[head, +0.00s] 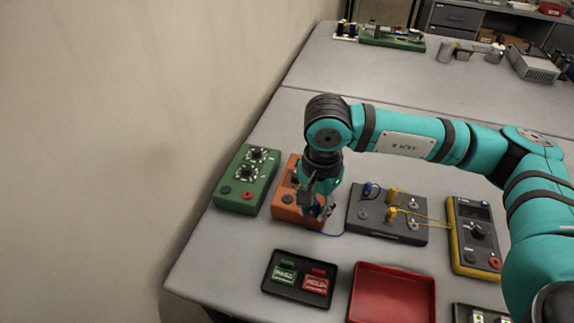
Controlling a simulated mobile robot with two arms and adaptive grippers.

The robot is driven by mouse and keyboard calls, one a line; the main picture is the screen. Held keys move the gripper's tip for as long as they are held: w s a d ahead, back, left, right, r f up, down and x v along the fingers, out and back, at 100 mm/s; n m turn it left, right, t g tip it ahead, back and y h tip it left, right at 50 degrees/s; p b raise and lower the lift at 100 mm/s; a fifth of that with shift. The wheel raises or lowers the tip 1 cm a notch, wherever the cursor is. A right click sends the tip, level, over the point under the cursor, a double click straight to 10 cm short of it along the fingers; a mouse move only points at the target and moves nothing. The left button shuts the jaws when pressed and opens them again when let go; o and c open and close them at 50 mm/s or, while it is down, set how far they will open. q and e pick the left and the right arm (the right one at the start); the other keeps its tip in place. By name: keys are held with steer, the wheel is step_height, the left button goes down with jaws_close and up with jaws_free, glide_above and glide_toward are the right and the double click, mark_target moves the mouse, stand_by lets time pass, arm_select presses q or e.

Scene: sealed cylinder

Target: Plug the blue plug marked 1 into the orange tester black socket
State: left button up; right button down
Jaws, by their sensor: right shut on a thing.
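The orange tester (283,212) stands on the table, partly hidden by my right arm. Its black socket (287,198) shows at the front left of its top face; the front right part is hidden. My right gripper (319,208) points down over the tester's right front part and is shut on a blue plug (316,211). A thin blue cable runs from there toward the grey panel box. I cannot tell the plug's exact height or read its mark. Another blue plug (368,188) sits on the grey panel box (362,222). My left gripper is not in view.
A green tester (236,204) stands left of the orange one. The grey box carries yellow plugs (391,214) and cables to a yellow meter (453,237). In front are a black tray (269,287) with green and red labelled pieces and a red tray (356,301).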

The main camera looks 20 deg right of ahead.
steer(key=w+a+m+p, duration=0.1)
steer(key=w+m, duration=0.1)
steer(key=m, duration=0.7)
steer(key=w+r+m+p, duration=0.1)
steer(key=w+m, duration=0.2)
steer(key=m, duration=0.6)
steer(key=w+a+r+m+p, duration=0.1)
steer(key=w+m, duration=0.2)
steer(key=m, duration=0.5)
steer(key=shift+w+a+m, duration=0.25)
steer(key=shift+a+m, duration=0.1)
steer(key=shift+m, duration=0.05)
steer(key=m, duration=0.2)
steer(key=w+m, duration=0.1)
steer(key=m, duration=0.1)
steer(key=shift+a+r, duration=0.1)
steer(key=shift+a, duration=0.05)
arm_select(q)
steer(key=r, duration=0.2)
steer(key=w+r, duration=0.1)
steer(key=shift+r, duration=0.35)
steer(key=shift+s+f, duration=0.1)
arm_select(e)
steer(key=shift+s, duration=0.1)
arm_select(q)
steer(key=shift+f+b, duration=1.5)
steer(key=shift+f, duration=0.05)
arm_select(e)
steer(key=shift+f, duration=2.95)
